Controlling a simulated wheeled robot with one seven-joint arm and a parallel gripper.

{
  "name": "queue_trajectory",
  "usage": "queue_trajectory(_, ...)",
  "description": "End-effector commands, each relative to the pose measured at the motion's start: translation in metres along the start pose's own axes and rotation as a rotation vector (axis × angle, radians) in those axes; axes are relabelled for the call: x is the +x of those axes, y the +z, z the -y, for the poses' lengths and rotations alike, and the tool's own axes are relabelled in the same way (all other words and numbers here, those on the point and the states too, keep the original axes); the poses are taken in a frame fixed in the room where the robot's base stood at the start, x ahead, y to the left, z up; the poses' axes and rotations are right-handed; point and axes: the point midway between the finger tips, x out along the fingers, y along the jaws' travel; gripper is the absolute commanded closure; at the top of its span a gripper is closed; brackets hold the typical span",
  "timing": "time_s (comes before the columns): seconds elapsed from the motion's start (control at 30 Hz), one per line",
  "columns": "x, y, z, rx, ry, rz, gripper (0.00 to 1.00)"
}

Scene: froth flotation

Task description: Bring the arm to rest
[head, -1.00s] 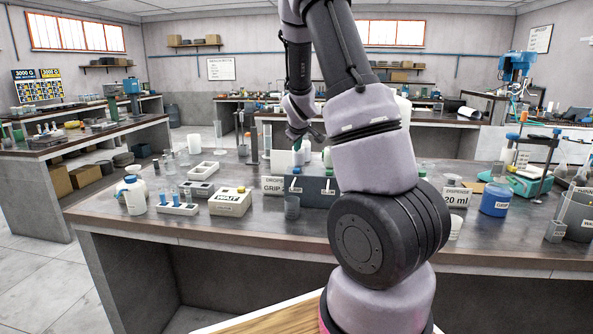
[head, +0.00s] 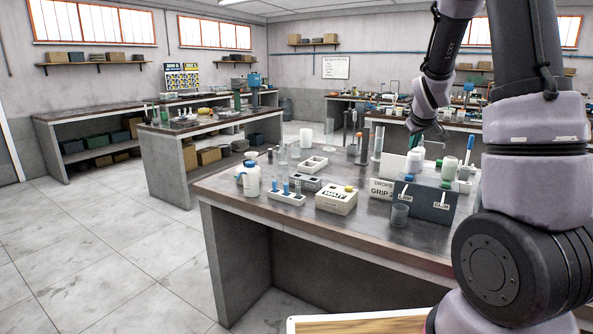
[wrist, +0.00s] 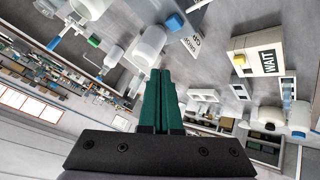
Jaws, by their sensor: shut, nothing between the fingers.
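My gripper (wrist: 159,100) shows in the wrist view as two green fingers pressed side by side, shut and empty. In the head view my arm rises on the right, and its gripper end (head: 414,142) hangs above the back of the bench, over white bottles near the dark dropper box. The box (head: 424,201) carries labels on its front. In the wrist view a white bottle (wrist: 151,42) appears beyond the fingertips; I cannot tell whether they touch it. Part of the bench is hidden behind my arm.
The bench (head: 290,215) holds a white wash bottle (head: 249,179), a rack with blue-topped tubes (head: 287,195), a white WAIT box (head: 337,199) and a clear beaker (head: 400,214). Another bench (head: 165,150) stands behind at left. The floor (head: 110,240) at left is clear.

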Motion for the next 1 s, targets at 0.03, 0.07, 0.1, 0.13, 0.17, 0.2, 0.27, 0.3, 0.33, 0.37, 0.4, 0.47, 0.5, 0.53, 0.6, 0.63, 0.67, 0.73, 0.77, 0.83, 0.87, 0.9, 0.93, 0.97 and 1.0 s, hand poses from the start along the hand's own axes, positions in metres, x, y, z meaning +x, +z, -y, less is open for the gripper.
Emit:
queue_trajectory(0.03,-0.029,-0.004,0.003,0.068,-0.029,-0.01,1.0)
queue_trajectory(0.07,-0.044,-0.004,0.006,0.108,-0.049,-0.009,1.0)
queue_trajectory(0.1,-0.064,-0.003,0.011,0.159,-0.075,-0.006,1.0)
queue_trajectory(0.13,-0.079,-0.002,0.015,0.195,-0.094,-0.004,1.0)
queue_trajectory(0.17,-0.094,0.0,0.019,0.229,-0.113,-0.001,1.0)
queue_trajectory(0.2,-0.113,0.003,0.025,0.274,-0.139,0.004,1.0)
queue_trajectory(0.27,-0.143,0.007,0.034,0.336,-0.175,0.01,1.0)
queue_trajectory(0.3,-0.163,0.011,0.04,0.375,-0.199,0.016,1.0)
queue_trajectory(0.33,-0.177,0.015,0.045,0.402,-0.216,0.02,1.0)
queue_trajectory(0.37,-0.191,0.019,0.05,0.429,-0.232,0.025,1.0)
queue_trajectory(0.4,-0.21,0.025,0.057,0.462,-0.254,0.031,1.0)
queue_trajectory(0.47,-0.238,0.036,0.068,0.51,-0.283,0.043,1.0)
queue_trajectory(0.5,-0.255,0.044,0.075,0.541,-0.301,0.051,1.0)
queue_trajectory(0.53,-0.268,0.05,0.08,0.562,-0.313,0.058,1.0)
queue_trajectory(0.6,-0.293,0.065,0.093,0.606,-0.337,0.074,1.0)
queue_trajectory(0.63,-0.303,0.071,0.098,0.623,-0.345,0.081,1.0)
queue_trajectory(0.67,-0.311,0.077,0.102,0.637,-0.352,0.088,1.0)
queue_trajectory(0.73,-0.327,0.089,0.112,0.666,-0.365,0.101,1.0)
queue_trajectory(0.77,-0.332,0.094,0.115,0.676,-0.369,0.106,1.0)
queue_trajectory(0.83,-0.342,0.102,0.121,0.695,-0.375,0.116,1.0)
queue_trajectory(0.87,-0.344,0.105,0.123,0.7,-0.377,0.12,1.0)
queue_trajectory(0.9,-0.346,0.107,0.125,0.705,-0.378,0.123,1.0)
queue_trajectory(0.93,-0.348,0.108,0.126,0.709,-0.379,0.125,1.0)
queue_trajectory(0.97,-0.348,0.11,0.127,0.711,-0.38,0.128,1.0)
queue_trajectory(1.0,-0.349,0.11,0.127,0.713,-0.38,0.129,1.0)
